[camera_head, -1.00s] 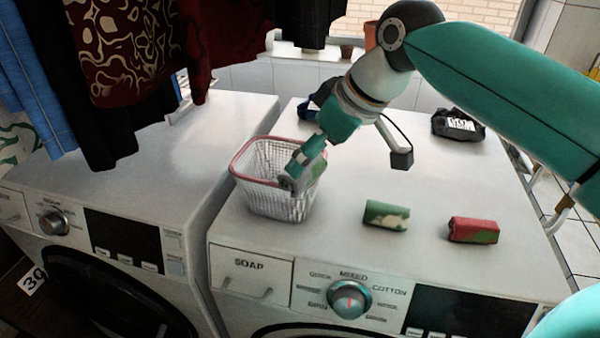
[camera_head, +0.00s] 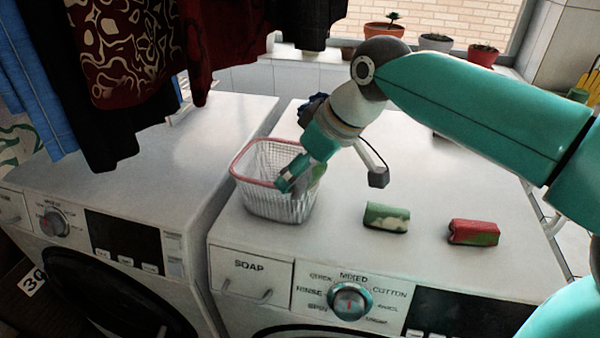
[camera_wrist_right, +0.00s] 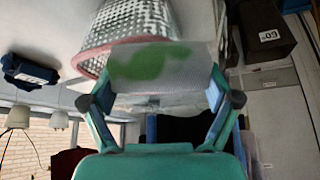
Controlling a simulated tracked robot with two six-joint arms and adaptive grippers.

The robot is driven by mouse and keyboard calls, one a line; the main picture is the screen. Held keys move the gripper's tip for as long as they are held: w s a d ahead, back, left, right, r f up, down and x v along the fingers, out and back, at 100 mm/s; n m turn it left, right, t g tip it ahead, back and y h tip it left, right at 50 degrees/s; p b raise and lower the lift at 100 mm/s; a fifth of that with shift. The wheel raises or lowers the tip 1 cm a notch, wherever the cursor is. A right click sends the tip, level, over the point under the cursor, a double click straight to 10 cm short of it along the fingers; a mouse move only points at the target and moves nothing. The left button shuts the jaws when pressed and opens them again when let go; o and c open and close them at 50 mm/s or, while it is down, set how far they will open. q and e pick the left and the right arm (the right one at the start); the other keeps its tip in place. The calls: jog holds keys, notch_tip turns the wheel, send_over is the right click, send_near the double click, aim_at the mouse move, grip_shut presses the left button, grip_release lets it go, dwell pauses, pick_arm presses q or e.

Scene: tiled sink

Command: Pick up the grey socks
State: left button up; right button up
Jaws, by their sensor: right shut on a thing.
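The grey socks (camera_wrist_right: 150,66) are a rolled bundle, pale grey with a green patch, between the fingers of my right gripper (camera_wrist_right: 160,82) in the right wrist view. In the head view my right gripper (camera_head: 290,181) is at the right side of the wire basket (camera_head: 252,192), over its pink rim, and mostly hides the socks. The basket also shows in the right wrist view (camera_wrist_right: 125,22), right beside the socks. I cannot tell whether they touch it. My left gripper is out of view.
A green roll (camera_head: 386,217) and a red roll (camera_head: 473,232) lie on the right washing machine (camera_head: 440,270). Dark clothes (camera_head: 130,60) hang at upper left over the left machine (camera_head: 140,205). Potted plants (camera_head: 388,32) line the windowsill. The machine top's front middle is clear.

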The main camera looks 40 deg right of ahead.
jog(key=shift+s+d+r, duration=0.2)
jog(key=shift+r, duration=0.1)
jog(key=shift+s+r, duration=0.1)
jog(key=shift+r, duration=0.25)
jog(key=r, duration=0.5)
jog(key=shift+s+d+r, duration=0.3)
jog(key=shift+r, duration=0.1)
jog(key=s+d+b, duration=0.3)
jog(key=s+d, duration=0.7)
jog(key=s, duration=0.5)
jog(key=shift+d, duration=0.35)
